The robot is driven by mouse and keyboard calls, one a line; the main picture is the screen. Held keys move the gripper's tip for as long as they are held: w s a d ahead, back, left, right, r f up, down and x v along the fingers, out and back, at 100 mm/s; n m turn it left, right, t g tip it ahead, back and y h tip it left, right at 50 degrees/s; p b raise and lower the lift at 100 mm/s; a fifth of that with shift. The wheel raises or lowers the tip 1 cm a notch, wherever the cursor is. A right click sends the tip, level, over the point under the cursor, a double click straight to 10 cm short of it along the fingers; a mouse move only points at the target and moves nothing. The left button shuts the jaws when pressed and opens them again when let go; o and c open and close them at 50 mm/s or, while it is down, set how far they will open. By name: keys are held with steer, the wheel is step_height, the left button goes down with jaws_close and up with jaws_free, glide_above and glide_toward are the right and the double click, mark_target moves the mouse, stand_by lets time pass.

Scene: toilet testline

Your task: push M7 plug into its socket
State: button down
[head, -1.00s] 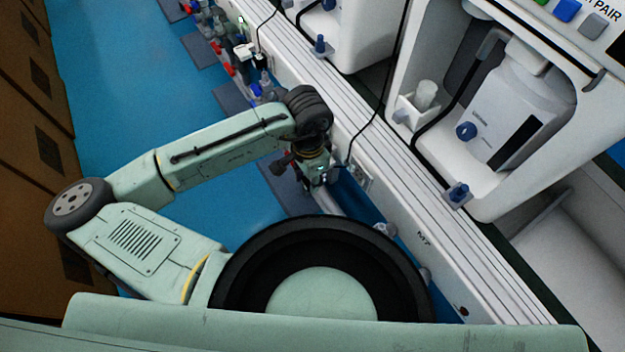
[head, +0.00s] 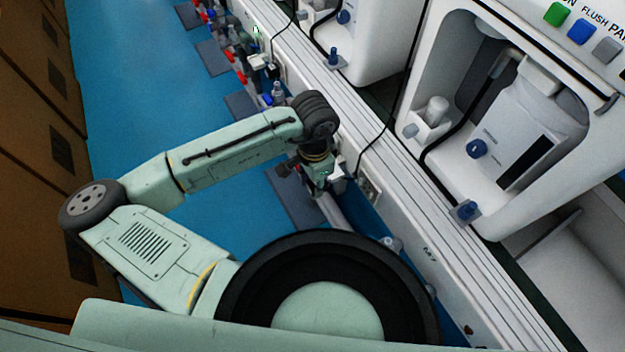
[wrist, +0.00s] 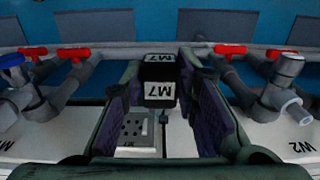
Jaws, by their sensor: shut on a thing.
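The M7 plug (wrist: 158,93) is a dark block with white M7 labels, held between the purple-lined fingers of my gripper (wrist: 165,105). In the head view my gripper (head: 324,178) is beside the white wall rail, with a pale part of the plug (head: 337,184) showing at its side. A socket plate (wrist: 138,130) with dark holes lies below and left of the plug in the wrist view, partly covered by the left finger. It also shows on the rail in the head view (head: 369,190), to the right of my gripper. The plug appears apart from it.
A black cable (head: 385,115) hangs down toward my gripper. In the wrist view, pipes with red-handled valves (wrist: 74,53) run behind, and fittings stand at left and right (wrist: 282,88). A white toilet unit (head: 500,130) stands beyond the rail (head: 410,185).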

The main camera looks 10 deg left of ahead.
steer(key=d+f+b, duration=0.1)
steer(key=d+f, duration=0.3)
steer(key=d, duration=0.4)
steer(key=shift+w+d+f+b, duration=0.2)
steer(key=shift+d+f+b, duration=0.1)
steer(key=shift+d+f, duration=0.05)
stand_by(1.3)
steer(key=shift+w+d+p, duration=0.65)
steer(key=shift+w+d, duration=0.1)
steer(key=shift+d, duration=0.3)
stand_by(2.7)
steer(key=c, duration=1.2)
jaws_free()
steer(key=shift+r, duration=0.1)
steer(key=shift+r, duration=5.95)
